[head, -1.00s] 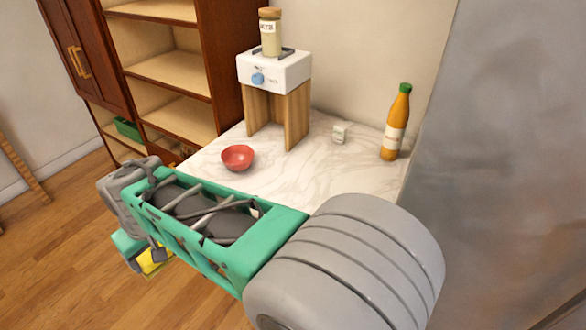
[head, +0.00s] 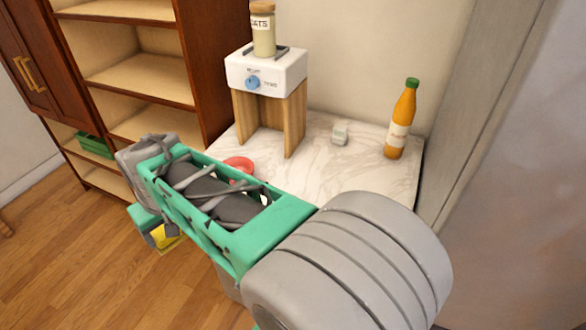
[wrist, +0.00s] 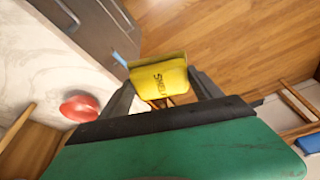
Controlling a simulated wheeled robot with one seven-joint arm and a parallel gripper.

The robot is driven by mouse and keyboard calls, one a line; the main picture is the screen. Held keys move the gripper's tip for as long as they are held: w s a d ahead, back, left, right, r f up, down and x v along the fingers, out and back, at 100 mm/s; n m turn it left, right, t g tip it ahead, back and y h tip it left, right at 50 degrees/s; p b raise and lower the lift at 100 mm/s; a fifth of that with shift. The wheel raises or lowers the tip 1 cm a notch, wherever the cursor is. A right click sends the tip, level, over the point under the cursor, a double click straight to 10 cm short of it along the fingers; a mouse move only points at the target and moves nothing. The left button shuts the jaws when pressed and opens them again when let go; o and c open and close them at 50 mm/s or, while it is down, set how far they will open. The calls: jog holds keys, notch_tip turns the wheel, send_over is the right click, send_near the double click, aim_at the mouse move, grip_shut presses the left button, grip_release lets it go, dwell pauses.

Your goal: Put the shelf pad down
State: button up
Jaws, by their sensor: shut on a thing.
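The shelf pad (wrist: 158,80) is a yellow, soft-looking block with dark lettering. In the wrist view it sits between the two dark fingers of my gripper (wrist: 162,92), which is shut on it. Bare wooden floor shows beyond it, and the counter edge is to its left. In the head view only a small yellow part of the pad (head: 166,238) shows below the end of my arm, left of the counter. My gripper (head: 160,236) is mostly hidden there. The pad is held up in the air.
A marble counter (head: 310,180) holds a red bowl (head: 240,163), partly behind my arm, a wooden stand (head: 272,118) with a white top and jar, a small white box (head: 340,132) and an orange bottle (head: 402,120). Open wooden shelves (head: 135,78) stand at left; a green box (head: 95,145) is low down.

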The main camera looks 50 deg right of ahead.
jog(key=s+d+m+g+h+b, duration=0.1)
jog(key=s+d+m+b, duration=0.25)
jog(key=s+d, duration=0.55)
jog(key=s+d+m+h+b, duration=0.15)
jog(key=s+d+m, duration=0.3)
jog(key=d, duration=0.85)
jog(key=s+d+r+m+g+b, duration=0.1)
jog(key=s+d+m+b, duration=0.15)
jog(key=s, duration=0.75)
jog(key=s+d+m+g+b, duration=0.1)
jog(key=s+d+m, duration=0.3)
jog(key=s, duration=0.5)
jog(key=shift+n+h, duration=0.25)
jog(key=d+f, duration=0.3)
jog(key=d, duration=0.1)
jog(key=d+f+p, duration=0.1)
jog(key=d+f, duration=0.2)
jog(key=d, duration=0.2)
jog(key=s+d+f+p, duration=0.1)
jog(key=d+f, duration=0.2)
jog(key=d, duration=0.1)
jog(key=shift+d, duration=0.15)
jog(key=p+x, duration=0.1)
jog(key=x, duration=0.1)
jog(key=shift+s+f, duration=0.1)
jog(key=shift+f, duration=0.7)
